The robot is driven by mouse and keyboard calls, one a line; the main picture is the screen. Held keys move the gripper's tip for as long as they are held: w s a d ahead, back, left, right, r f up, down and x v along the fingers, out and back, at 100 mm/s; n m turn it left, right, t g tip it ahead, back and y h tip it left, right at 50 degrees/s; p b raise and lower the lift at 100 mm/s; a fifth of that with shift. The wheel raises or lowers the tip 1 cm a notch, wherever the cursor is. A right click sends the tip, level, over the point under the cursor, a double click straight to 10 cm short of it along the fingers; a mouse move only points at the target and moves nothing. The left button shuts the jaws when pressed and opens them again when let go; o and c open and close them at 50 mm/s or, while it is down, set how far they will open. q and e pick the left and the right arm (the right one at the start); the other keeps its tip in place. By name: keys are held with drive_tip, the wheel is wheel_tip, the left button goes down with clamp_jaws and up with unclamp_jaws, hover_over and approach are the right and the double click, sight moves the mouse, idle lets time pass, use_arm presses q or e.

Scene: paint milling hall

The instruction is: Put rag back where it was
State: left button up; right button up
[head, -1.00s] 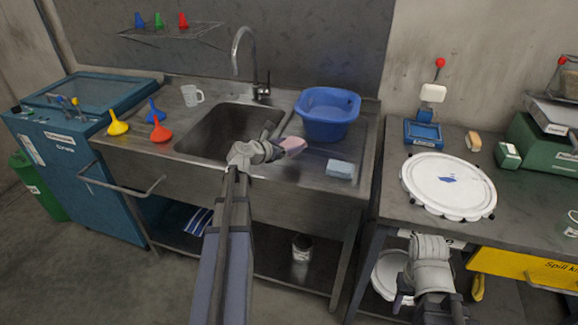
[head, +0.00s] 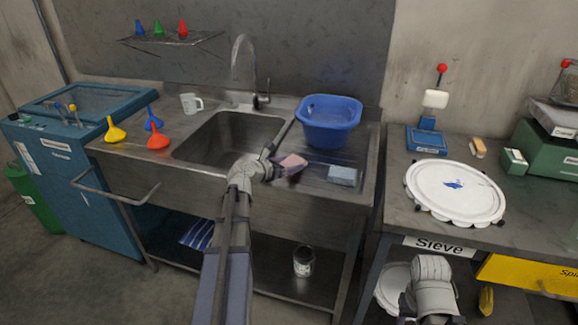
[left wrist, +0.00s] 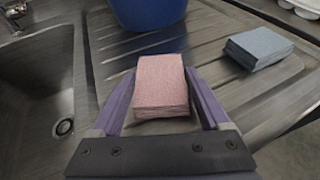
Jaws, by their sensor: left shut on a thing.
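A pink folded rag (head: 292,164) is held between the fingers of my left gripper (head: 279,168), over the left part of the sink's ribbed drainboard (head: 318,184). In the left wrist view the pink rag (left wrist: 161,86) sits between both purple fingers (left wrist: 160,105), which are shut on it. I cannot tell whether it touches the drainboard. A blue-grey folded rag (head: 342,175) lies flat on the drainboard to the right, apart from the pink one. Part of my right arm shows at the lower right; its gripper fingers are not visible.
A blue basin (head: 330,119) stands behind the rags. The sink bowl (head: 215,140) is to the left, with a mug (head: 191,103) and several coloured funnels beyond. A bench with a white sieve lid (head: 455,190) is to the right. The front drainboard is clear.

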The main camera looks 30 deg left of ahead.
use_arm(q)
drive_tip(key=shift+f, duration=0.2)
drive_tip(key=o, duration=1.3)
drive_tip(key=shift+r, duration=0.1)
drive_tip(key=shift+r, duration=0.2)
drive_tip(key=p+v, duration=0.4)
drive_tip(key=v, duration=0.8)
drive_tip(key=shift+f, duration=0.1)
